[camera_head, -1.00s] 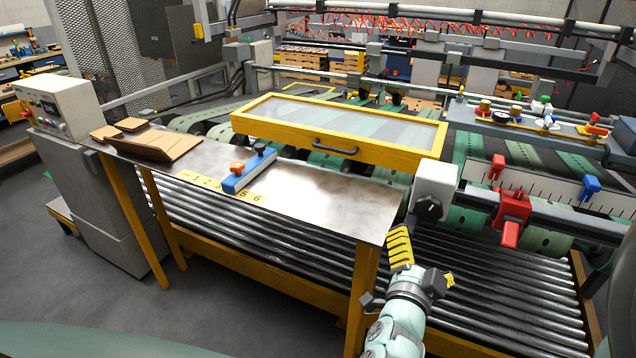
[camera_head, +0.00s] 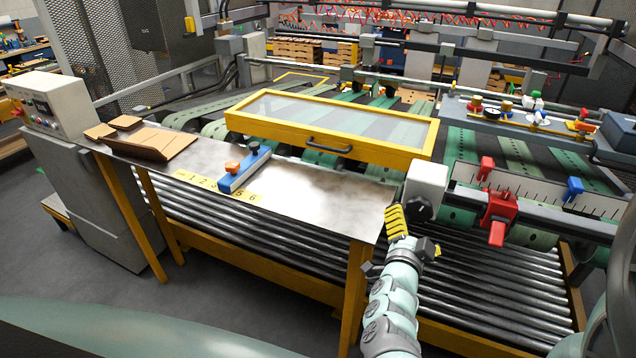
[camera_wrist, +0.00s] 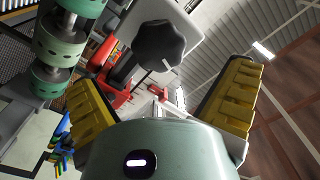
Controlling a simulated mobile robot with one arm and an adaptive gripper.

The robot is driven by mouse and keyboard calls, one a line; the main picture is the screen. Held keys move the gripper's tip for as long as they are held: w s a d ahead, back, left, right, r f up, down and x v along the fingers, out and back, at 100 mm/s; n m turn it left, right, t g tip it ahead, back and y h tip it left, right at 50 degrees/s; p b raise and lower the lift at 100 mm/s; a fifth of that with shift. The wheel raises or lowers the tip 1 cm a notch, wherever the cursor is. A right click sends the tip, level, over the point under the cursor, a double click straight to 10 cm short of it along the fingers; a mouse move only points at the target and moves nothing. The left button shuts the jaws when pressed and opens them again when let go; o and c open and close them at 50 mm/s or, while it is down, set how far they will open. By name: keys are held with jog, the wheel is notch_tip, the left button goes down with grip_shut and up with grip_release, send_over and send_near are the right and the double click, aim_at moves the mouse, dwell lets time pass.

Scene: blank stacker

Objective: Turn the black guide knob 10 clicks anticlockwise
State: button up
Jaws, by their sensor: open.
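The black guide knob (camera_head: 419,208) sits on the front face of a white box (camera_head: 428,180) at the right end of the metal table. In the wrist view the knob (camera_wrist: 158,46) is a dark lobed disc with a pale mark near its lower right edge. My gripper (camera_head: 397,222) is just below and left of the knob in the head view. In the wrist view its yellow ribbed fingers (camera_wrist: 165,103) stand wide apart, with the knob beyond them and between their lines. The gripper is open and empty, and no contact with the knob shows.
A red clamp (camera_head: 498,212) sits on the grey rail right of the white box. The metal table's edge (camera_head: 372,238) is close left of my gripper. Rollers (camera_head: 480,290) lie below. A yellow-framed clear cover (camera_head: 330,125) is behind the table.

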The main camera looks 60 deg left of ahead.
aim_at(418, 213)
jog(key=shift+p+x, duration=0.75)
jog(key=shift+x, duration=1.2)
jog(key=shift+w+r, duration=0.1)
jog(key=shift+w, duration=0.15)
jog(key=shift+x, duration=0.8)
jog(key=shift+w+a, duration=0.35)
jog(key=shift+w, duration=0.1)
jog(key=shift+c, duration=0.3)
jog(key=c, duration=1.1)
